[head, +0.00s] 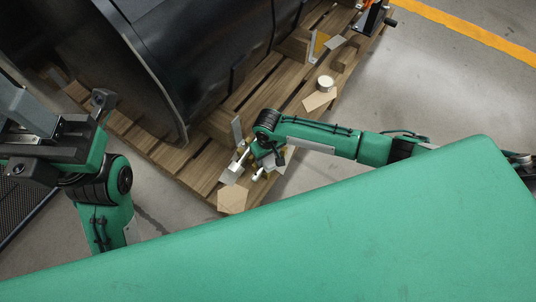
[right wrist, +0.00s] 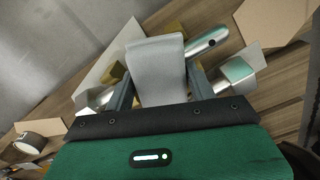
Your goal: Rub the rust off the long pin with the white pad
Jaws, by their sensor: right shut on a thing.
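My right gripper (head: 262,163) is low over the near edge of the pallet. In the right wrist view its two fingers (right wrist: 160,88) are shut on the pale white pad (right wrist: 158,62), which sticks out beyond them. Below and beside the pad, a silver pin (right wrist: 208,43) with a hole near its end and a second silver piece (right wrist: 236,73) lie by gold-coloured brackets (right wrist: 117,72). I cannot tell which is the long pin, whether the pad touches it, or see rust. My left gripper (head: 55,135) is at the left, away from the pallet; its jaw state is unclear.
A large dark drum-like body (head: 215,55) stands on the wooden pallet (head: 155,150). An upright grey plate (head: 237,131) is close to my right gripper. Cardboard pieces (head: 232,199) and a round pale roll (head: 325,82) lie on the pallet. Grey floor (head: 440,75) is clear at right.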

